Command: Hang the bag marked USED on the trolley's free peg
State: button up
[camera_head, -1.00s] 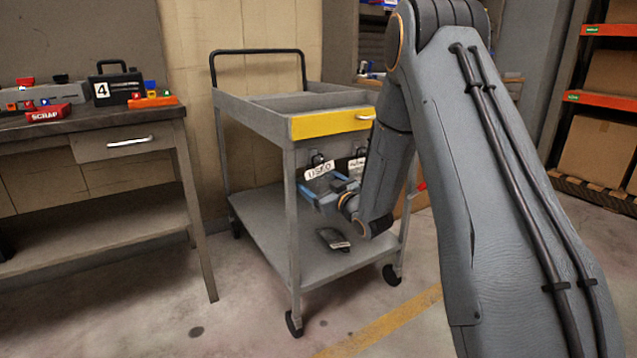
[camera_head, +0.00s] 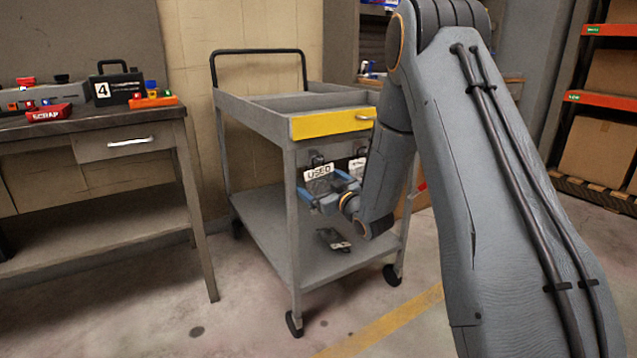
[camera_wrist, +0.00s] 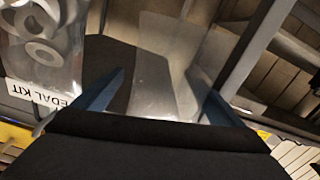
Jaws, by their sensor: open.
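The bag marked USED (camera_head: 318,172) is under the trolley's (camera_head: 265,120) yellow-fronted top, just below a dark peg fitting (camera_head: 317,159). Its white label is nearly level, and it appears to hang there; the exact contact with the peg is too small to tell. My gripper (camera_head: 326,193) is open around the lower part of this bag. In the wrist view, my blue fingers (camera_wrist: 160,98) are spread apart with a clear, empty-looking bag sheet (camera_wrist: 165,75) between and beyond them. A second labelled bag (camera_head: 357,166) hangs to the right, partly hidden by my arm.
In the wrist view, a clear bag of rings labelled PEDAL KIT (camera_wrist: 45,50) is close at left. A dark labelled item (camera_head: 334,239) lies on the trolley's lower shelf. A workbench (camera_head: 90,130) with a SCRAP tray (camera_head: 48,113) and a case (camera_head: 115,85) stands left.

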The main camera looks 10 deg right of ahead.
aim_at(325, 186)
jog(key=shift+a, duration=0.15)
jog(key=p+v, duration=0.1)
jog(key=v, duration=0.6)
jog(key=shift+s+d+p, duration=0.2)
jog(key=shift+s+p, duration=0.05)
jog(key=shift+p, duration=0.1)
jog(key=s+a+f+m+g+h, duration=0.15)
jog(key=s+g, duration=0.35)
jog(key=s, duration=0.5)
jog(key=s+f+m+g+h, duration=0.15)
jog(key=s+g, duration=0.25)
jog(key=s, duration=0.7)
jog(key=s+a+f+m+g+h, duration=0.1)
jog(key=s+m+g+h, duration=0.3)
jog(key=s, duration=0.6)
jog(key=s+a+r+n+g+y, duration=0.15)
jog(key=s+a+n, duration=0.25)
jog(key=s+a, duration=0.45)
jog(key=s+a+n+g+y, duration=0.1)
jog(key=s+a+n+g, duration=0.3)
jog(key=a, duration=0.8)
jog(key=s+d+r+m+p, duration=0.1)
jog(key=d+r+m+p, duration=0.2)
jog(key=d+r+p, duration=0.7)
jog(key=d+r+m+t+h+p, duration=0.1)
jog(key=d+r+m+p, duration=0.3)
jog(key=d+r+p, duration=0.5)
notch_tip(325, 186, up, 6)
jog(key=p, duration=0.8)
jog(key=shift+s+d, duration=0.4)
